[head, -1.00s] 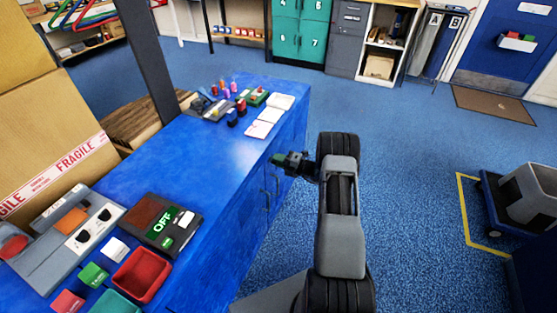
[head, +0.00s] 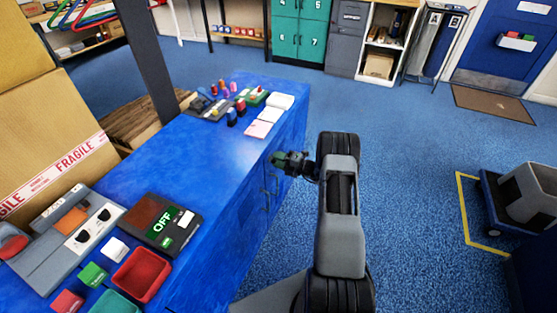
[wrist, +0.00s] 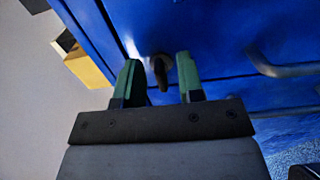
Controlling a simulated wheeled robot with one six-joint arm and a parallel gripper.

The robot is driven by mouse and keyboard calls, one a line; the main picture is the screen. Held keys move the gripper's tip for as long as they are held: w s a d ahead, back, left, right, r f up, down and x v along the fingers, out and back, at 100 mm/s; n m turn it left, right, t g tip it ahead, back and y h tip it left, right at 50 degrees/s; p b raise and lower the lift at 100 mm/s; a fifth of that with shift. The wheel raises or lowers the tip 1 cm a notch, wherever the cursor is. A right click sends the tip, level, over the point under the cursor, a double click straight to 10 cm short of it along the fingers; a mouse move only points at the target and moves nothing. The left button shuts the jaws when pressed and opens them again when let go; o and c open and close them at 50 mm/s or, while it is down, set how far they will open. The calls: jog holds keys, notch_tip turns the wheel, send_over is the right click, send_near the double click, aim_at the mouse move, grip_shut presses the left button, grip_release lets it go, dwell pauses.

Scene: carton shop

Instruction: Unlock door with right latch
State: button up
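The blue cabinet (head: 255,205) under the counter has doors with bar handles. In the wrist view, a small dark latch (wrist: 161,73) sticks out of the blue cabinet front (wrist: 215,30). My gripper (wrist: 159,75) has green-tipped fingers, one on each side of the latch. They are apart, with visible gaps to the latch; I see no clear contact. In the head view, my gripper (head: 279,158) is at the cabinet's upper front near the counter edge; the latch is not discernible there.
A bar handle (wrist: 285,68) sits right of the latch in the wrist view. The blue counter (head: 200,150) holds trays, blocks and a panel reading OFF (head: 162,222). Blue floor (head: 410,150) is open to the right, with a cart (head: 490,205) beyond.

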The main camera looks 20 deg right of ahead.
jog(key=v, duration=1.3)
jog(key=shift+s+d+p, duration=0.25)
jog(key=shift+p, duration=0.05)
